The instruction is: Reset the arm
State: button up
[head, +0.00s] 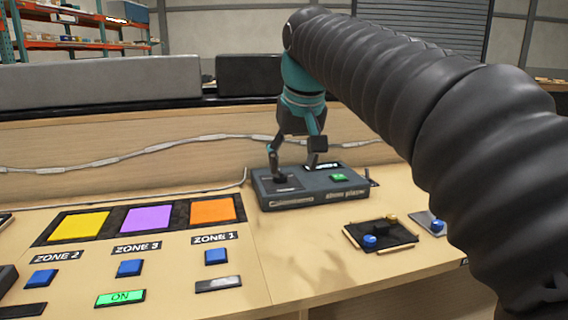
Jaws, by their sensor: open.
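My gripper (296,148) hangs at the end of my dark, ribbed arm, with a teal wrist above it. It is open and points down over the dark console box (315,200) at the back of the desk. Its left finger is at or just above a dark knob or stick (280,178) on the box's left side; I cannot tell whether they touch. The right finger is apart from it, near a lit green button (339,177). Nothing shows between the fingers.
Yellow (79,225), purple (149,219) and orange (213,211) panels lie left of the box, above blue buttons (130,268) with zone labels. A green ON switch (120,298) is in front. A black plate with knobs (381,235) lies right. A cable runs along the back panel.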

jog(key=shift+m+t+h, duration=0.3)
jog(key=shift+m+t, duration=0.1)
jog(key=shift+m, duration=0.3)
jog(key=s+d+f, duration=0.6)
jog(key=s, duration=0.1)
jog(key=s+d+f, duration=0.3)
jog(key=shift+s+f, duration=0.25)
jog(key=shift+s, duration=0.1)
jog(key=s+d+f, duration=0.2)
jog(key=s+f, duration=0.3)
jog(key=f, duration=0.2)
jog(key=s+d+f+m, duration=0.1)
jog(key=s+d+f, duration=0.2)
jog(key=s+f, duration=0.3)
notch_tip(320, 180, down, 2)
jog(key=shift+s+f+h, duration=0.1)
jog(key=shift+s+h, duration=0.2)
